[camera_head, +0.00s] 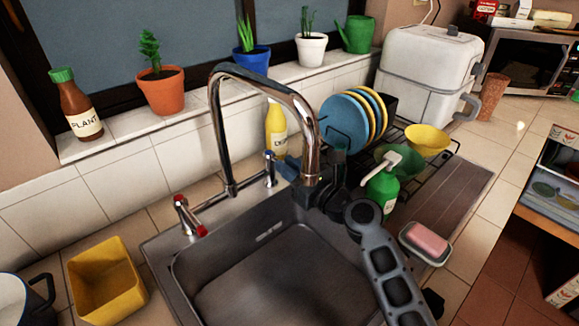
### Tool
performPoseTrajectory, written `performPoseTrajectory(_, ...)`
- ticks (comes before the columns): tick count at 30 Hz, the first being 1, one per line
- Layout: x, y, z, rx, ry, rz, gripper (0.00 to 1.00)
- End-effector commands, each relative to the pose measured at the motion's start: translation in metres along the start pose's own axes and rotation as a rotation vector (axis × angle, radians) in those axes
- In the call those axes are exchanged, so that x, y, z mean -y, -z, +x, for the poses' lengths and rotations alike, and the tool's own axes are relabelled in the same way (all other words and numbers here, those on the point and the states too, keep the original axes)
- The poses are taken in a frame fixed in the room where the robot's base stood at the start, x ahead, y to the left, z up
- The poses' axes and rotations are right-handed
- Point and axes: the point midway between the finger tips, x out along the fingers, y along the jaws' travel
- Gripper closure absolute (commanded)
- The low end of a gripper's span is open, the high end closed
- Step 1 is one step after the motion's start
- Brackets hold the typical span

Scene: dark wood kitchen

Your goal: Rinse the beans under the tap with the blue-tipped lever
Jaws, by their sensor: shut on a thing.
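The tap (218,130) is a tall chrome arch over the sink (250,290). The blue-tipped lever (269,168) stands behind the spout, to the right of the red-tipped lever (190,215). My gripper (297,180) is just right of the blue-tipped lever, partly behind the spout's end. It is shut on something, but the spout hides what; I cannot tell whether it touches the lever. I cannot make out the beans. No water shows under the spout, and the visible sink floor looks bare.
A yellow bottle (276,128) stands behind the tap. A yellow container (105,280) is at left. Potted plants line the windowsill.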

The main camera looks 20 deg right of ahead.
Motion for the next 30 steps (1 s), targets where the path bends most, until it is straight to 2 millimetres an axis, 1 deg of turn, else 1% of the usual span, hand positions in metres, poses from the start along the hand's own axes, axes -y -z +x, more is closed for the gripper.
performPoseTrajectory(5,0.001,0.0007,0.0,0.0,-0.004,0.0,1.0)
performPoseTrajectory(15,0.009,0.0007,0.0011,0.002,-0.111,0.001,1.0)
performPoseTrajectory(24,0.0085,-0.0002,0.001,0.001,-0.118,0.001,1.0)
performPoseTrajectory(25,0.0084,-0.0003,0.001,0.001,-0.118,0.001,0.78)
performPoseTrajectory(30,0.0085,-0.0003,0.0009,0.001,-0.117,0.0,0.62)
